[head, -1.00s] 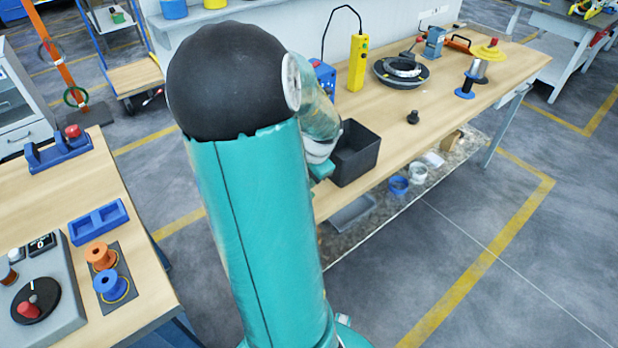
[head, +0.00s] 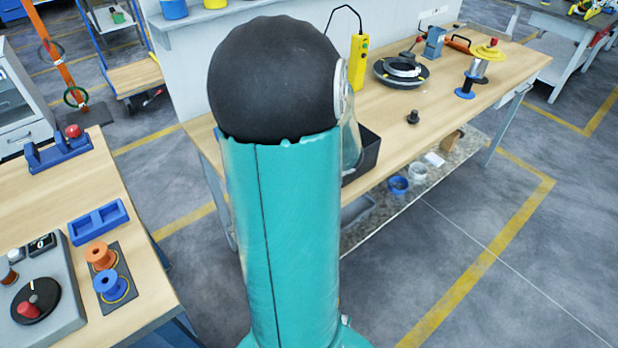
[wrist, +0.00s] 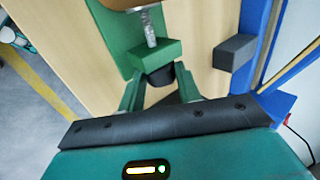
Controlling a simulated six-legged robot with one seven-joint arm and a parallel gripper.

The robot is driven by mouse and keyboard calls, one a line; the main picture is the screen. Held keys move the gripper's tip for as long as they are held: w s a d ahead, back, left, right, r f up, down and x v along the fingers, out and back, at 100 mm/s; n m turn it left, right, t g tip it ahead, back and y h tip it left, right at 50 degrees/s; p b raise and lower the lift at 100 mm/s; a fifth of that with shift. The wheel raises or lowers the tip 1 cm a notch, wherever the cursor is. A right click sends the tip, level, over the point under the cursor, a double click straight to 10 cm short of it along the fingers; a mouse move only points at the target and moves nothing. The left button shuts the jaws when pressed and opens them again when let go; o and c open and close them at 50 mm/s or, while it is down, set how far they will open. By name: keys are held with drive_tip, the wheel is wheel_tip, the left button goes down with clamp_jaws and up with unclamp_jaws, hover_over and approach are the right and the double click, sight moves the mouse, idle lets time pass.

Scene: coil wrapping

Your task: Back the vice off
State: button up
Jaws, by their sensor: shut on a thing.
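The green vice (wrist: 153,55) shows at the top of the wrist view, on the wooden bench top. Its bright threaded screw (wrist: 151,28) runs into a green block. A dark knob (wrist: 160,77) sits at the near end of that block. My gripper (wrist: 159,84) has its two teal fingers either side of the knob, shut on it. The far part of the vice is cut off by the top of the view. In the head view my own arm hides both the vice and my gripper.
A blue frame with a grey block (wrist: 234,52) stands close right of the vice. In the head view a black bin (head: 366,152) sits on the bench, partly behind my arm. A yellow pendant (head: 358,62) and a round black fixture (head: 401,73) stand farther along the bench.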

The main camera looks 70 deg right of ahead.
drive_tip(key=shift+w+a, duration=0.1)
drive_tip(key=o, duration=0.6)
drive_tip(key=shift+w+d+r+g+y, duration=0.15)
drive_tip(key=shift+g+y, duration=0.2)
drive_tip(key=shift+g, duration=0.35)
drive_tip(key=shift+w+d+r+g+y, duration=0.15)
drive_tip(key=shift+g+y, duration=0.2)
drive_tip(key=shift+g, duration=0.35)
drive_tip(key=shift+f+g, duration=0.1)
drive_tip(key=shift+g, duration=0.2)
drive_tip(key=shift+s, duration=0.1)
